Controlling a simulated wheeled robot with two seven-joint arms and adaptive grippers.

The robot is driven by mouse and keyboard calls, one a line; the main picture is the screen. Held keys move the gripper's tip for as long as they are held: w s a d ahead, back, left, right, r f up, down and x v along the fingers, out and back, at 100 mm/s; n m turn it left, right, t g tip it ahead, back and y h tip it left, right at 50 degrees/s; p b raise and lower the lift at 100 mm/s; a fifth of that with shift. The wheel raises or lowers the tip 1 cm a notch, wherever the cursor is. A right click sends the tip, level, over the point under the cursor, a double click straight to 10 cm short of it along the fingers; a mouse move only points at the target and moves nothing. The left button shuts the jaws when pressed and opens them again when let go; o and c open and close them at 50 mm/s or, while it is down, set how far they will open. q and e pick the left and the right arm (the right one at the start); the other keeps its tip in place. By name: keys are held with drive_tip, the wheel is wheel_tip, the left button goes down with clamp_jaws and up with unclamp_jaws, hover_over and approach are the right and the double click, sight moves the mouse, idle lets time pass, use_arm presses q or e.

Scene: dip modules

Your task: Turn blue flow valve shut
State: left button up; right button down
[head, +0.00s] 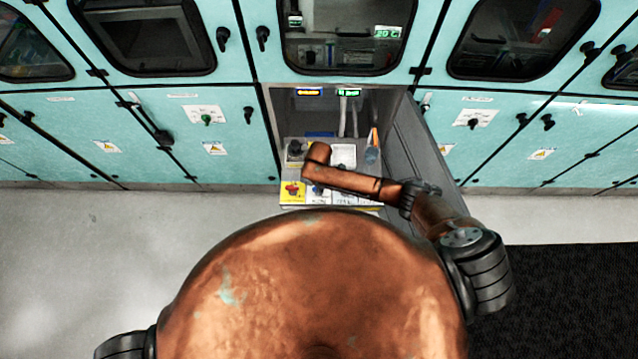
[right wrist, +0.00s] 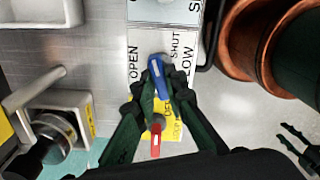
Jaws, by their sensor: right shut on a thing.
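The blue flow valve handle (right wrist: 158,76) shows in the right wrist view, on a white label reading OPEN to the left, SHUT to the right and FLOW. The handle is slightly tilted, its far end leaning left. My right gripper (right wrist: 164,88) has its dark fingers closed on either side of the blue handle. In the head view my copper right arm reaches over the valve panel (head: 345,199) and covers much of the blue valve and gripper.
A red handle (right wrist: 156,138) on a yellow label sits close beside the blue one, below it in the wrist view. A metal fixture with a round knob (right wrist: 54,135) stands to the left. In the head view a grey open door (head: 430,145) borders the alcove on the right.

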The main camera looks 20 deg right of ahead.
drive_tip(key=shift+m+p, duration=1.05)
drive_tip(key=shift+m, duration=0.85)
drive_tip(key=c, duration=2)
unclamp_jaws()
drive_tip(key=shift+o, duration=0.2)
wheel_tip(320, 180, up, 12)
